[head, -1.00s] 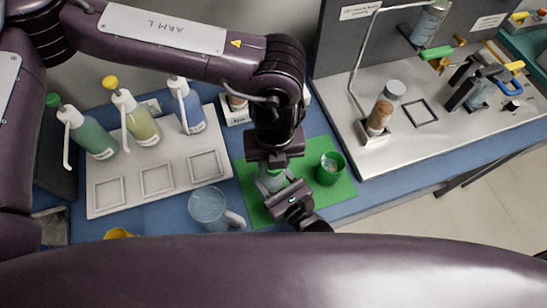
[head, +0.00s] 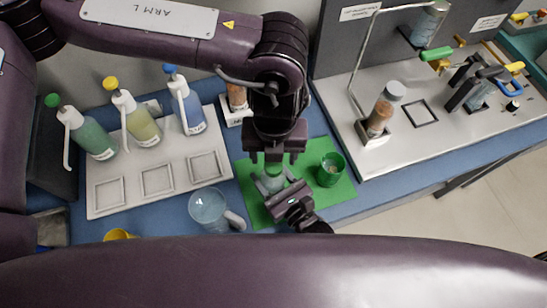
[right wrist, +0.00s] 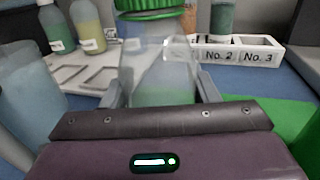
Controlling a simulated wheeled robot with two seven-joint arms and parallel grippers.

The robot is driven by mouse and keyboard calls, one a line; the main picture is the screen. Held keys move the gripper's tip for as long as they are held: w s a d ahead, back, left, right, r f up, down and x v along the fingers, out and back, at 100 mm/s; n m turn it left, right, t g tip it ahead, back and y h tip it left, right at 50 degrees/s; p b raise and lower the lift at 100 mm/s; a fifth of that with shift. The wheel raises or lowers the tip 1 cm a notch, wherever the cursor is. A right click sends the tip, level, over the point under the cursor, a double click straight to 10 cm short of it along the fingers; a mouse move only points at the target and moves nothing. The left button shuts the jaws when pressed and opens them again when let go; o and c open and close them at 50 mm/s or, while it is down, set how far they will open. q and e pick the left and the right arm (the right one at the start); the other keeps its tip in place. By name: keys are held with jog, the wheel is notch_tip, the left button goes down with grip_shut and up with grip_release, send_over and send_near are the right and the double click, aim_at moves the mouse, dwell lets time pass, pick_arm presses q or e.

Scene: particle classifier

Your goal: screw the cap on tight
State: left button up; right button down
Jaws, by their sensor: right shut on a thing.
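A clear bottle (right wrist: 158,75) with pale green contents stands upright under a ribbed green cap (right wrist: 150,5) in the right wrist view. The cap sits at the bottle's top; its upper side is cut off by the frame. My right gripper (head: 277,190) is shut on the bottle from the side, with one finger on each flank. My left gripper (head: 273,157) points down directly above the bottle and cap in the head view. Its fingers look apart, around or just above the cap, and it hides much of it. Whether they touch the cap is unclear.
A green mat (head: 310,205) lies under the bottle, with a green cup (head: 331,169) close to its right. A clear mug (head: 210,208) stands to the left. A panelled station (head: 430,135) fills the right.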

aim_at(280, 190)
pick_arm(q)
notch_tip(280, 190, up, 9)
jog(key=shift+f, duration=0.2)
jog(key=shift+s, duration=0.1)
pick_arm(e)
jog(key=shift+c, duration=2.2)
grip_release()
jog(key=b+v, duration=0.1)
jog(key=v, duration=0.5)
jog(key=shift+s+d+f, duration=0.15)
jog(key=shift+s+d, duration=0.1)
jog(key=shift+s, duration=0.05)
pick_arm(q)
jog(key=shift+f, duration=0.75)
pick_arm(e)
jog(key=shift+s+d, duration=0.3)
jog(key=shift+s, duration=0.1)
